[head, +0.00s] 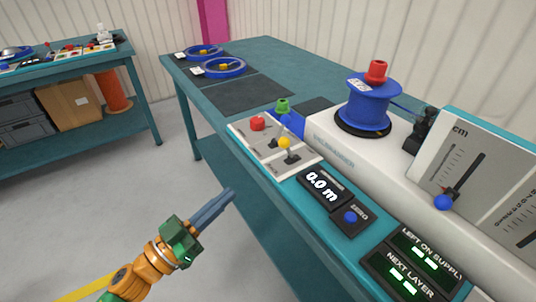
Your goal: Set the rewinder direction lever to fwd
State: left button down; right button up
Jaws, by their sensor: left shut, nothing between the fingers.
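The rewinder (345,143) is a long white machine on a teal bench, with a blue reel (368,108) on top. Its control panel (308,160) carries two short levers, one with a blue knob (285,120) and one with a yellow knob (284,142). The panel lettering is too small to read, so I cannot tell which is the direction lever or its setting. My left gripper (229,194) is shut and empty, in front of the bench edge, lower left of the panel and apart from both levers. My right gripper is not in view.
A red button (257,123) and a green knob (282,104) sit close to the levers. A display reading 0.0 m (320,188) and a ZERO button (350,217) are nearer. A large slider (443,202) stands at right. Blue rings (226,68) lie at the bench's far end.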

pick_arm(q)
jog(key=p, duration=0.2)
send_near(288, 149)
jog(key=w+d+r, duration=0.2)
jog(key=w+r, duration=0.1)
jog(key=shift+w+d+r, duration=0.2)
jog(key=shift+w+d, duration=0.15)
jog(key=shift+d, duration=0.05)
